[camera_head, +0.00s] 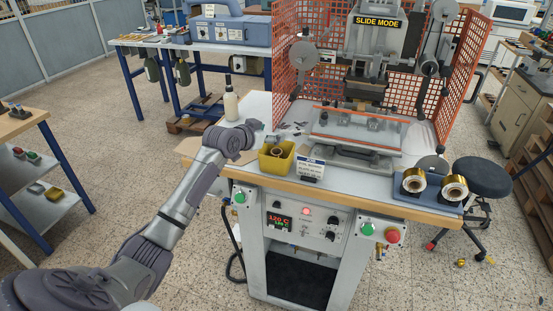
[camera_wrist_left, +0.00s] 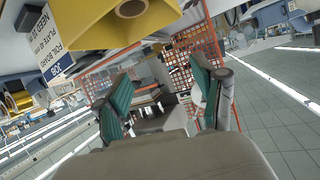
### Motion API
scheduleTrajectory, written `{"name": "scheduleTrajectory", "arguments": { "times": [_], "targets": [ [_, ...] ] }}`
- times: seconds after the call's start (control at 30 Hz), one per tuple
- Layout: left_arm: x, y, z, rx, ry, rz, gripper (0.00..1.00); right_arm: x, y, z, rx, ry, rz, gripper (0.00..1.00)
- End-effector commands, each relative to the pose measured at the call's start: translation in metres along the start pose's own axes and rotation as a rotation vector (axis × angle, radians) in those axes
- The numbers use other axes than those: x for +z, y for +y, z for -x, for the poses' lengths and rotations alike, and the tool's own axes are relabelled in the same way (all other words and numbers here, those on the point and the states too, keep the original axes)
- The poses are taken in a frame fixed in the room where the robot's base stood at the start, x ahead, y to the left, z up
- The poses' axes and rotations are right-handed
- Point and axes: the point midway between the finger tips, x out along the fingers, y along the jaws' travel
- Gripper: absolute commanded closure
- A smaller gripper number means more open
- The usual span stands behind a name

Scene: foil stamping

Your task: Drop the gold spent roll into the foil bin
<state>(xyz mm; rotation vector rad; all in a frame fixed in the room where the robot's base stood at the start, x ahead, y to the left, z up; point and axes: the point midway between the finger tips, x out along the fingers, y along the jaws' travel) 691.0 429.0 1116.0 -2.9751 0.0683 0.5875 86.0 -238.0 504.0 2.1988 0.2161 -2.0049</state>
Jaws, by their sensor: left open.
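The yellow foil bin (camera_head: 277,163) stands on the press table, left of the press. A small brown-gold roll (camera_head: 277,153) sits inside it, its round end showing above the floor of the bin. In the left wrist view the bin (camera_wrist_left: 105,32) fills the top, with part of a roll (camera_wrist_left: 131,8) at its opening. My left gripper (camera_head: 254,129) is just behind and left of the bin, apart from it. Its green-padded fingers (camera_wrist_left: 160,80) are spread with nothing between them. My right gripper is out of view.
A white card (camera_head: 310,168) stands right of the bin. The foil press (camera_head: 355,130) with its orange mesh guard is behind. Two gold rolls (camera_head: 413,181) (camera_head: 453,187) rest on a blue holder at the right. A white bottle (camera_head: 230,103) stands at the back left.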

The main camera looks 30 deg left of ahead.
Motion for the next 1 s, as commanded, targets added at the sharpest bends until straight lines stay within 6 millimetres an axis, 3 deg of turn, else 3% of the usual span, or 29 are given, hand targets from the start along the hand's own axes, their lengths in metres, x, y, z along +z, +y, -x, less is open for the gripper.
{"name": "scheduleTrajectory", "arguments": {
  "times": [0.27,0.7,1.0],
  "targets": [
    [0.001,0.000,0.006,0.000,-0.001,-0.001,0.31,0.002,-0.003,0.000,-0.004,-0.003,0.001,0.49],
    [0.002,0.000,0.090,0.000,-0.003,-0.004,0.31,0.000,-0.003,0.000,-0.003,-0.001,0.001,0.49],
    [0.001,0.000,0.119,0.000,-0.001,0.000,0.31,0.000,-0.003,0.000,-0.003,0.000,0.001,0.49]
  ]
}}
